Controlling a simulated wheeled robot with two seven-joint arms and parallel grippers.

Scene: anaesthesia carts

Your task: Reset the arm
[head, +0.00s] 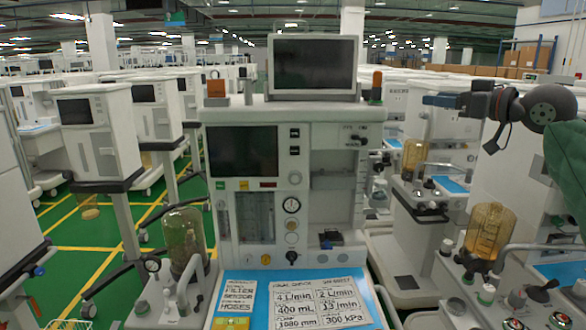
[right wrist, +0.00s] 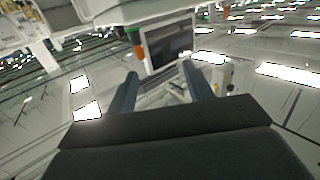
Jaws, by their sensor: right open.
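My right gripper (head: 432,100) is raised at the right of the head view, with its arm coming in from the right edge. It points left and holds nothing. In the right wrist view its two fingers (right wrist: 160,70) stand apart, with a tilted dark monitor beyond them. My left gripper is not in the head view.
An anaesthesia cart (head: 345,190) stands in front, with a dark monitor (head: 313,64) on top and a blue work surface (head: 245,282) with printed cards. Another cart with an amber canister (head: 490,230) is close at right, below my right arm. Green floor (head: 110,228) shows at left.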

